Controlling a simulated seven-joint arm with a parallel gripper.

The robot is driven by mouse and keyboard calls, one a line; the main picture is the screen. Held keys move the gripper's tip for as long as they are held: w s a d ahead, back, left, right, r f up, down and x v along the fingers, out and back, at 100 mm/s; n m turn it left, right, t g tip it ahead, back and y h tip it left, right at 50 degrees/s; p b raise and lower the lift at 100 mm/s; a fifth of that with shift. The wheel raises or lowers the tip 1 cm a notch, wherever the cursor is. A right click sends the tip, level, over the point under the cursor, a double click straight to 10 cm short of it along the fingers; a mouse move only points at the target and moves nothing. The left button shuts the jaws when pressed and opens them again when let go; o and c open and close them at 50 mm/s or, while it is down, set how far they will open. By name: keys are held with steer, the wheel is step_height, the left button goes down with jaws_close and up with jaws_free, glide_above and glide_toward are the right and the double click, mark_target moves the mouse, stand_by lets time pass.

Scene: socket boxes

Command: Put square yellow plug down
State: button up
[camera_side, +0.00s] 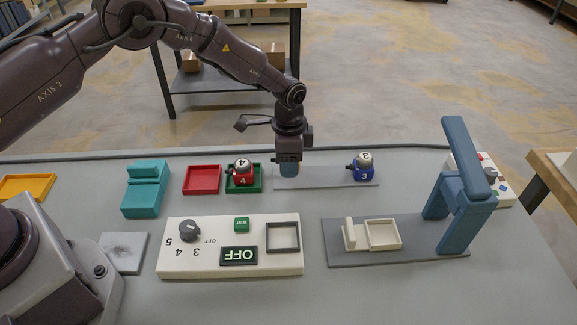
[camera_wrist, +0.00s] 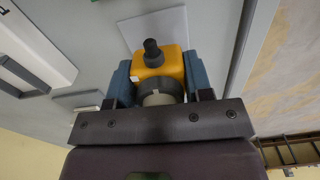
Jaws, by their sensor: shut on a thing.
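The square yellow plug (camera_wrist: 160,66) is between the two blue-grey fingers of my gripper (camera_wrist: 158,80) in the wrist view. A black stub sticks out of its face and a pale round part shows beneath it. In the side view my gripper (camera_side: 288,169) points down at the left part of a grey strip (camera_side: 325,180). The yellow plug is hidden there by the fingers. I cannot tell whether the plug touches the strip. A blue plug marked 3 (camera_side: 363,172) stands at the strip's right end.
A red plug marked 4 (camera_side: 243,171) sits in a green tray (camera_side: 232,188), beside an empty red tray (camera_side: 202,180). A yellow tray (camera_side: 27,187) is far left. A teal block (camera_side: 145,190), a white dial panel (camera_side: 200,262) and a blue arch (camera_side: 463,195) stand around.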

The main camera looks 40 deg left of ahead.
steer(key=shift+f, duration=1.1)
steer(key=shift+f, duration=0.1)
steer(key=shift+f, duration=0.1)
steer(key=o, duration=1)
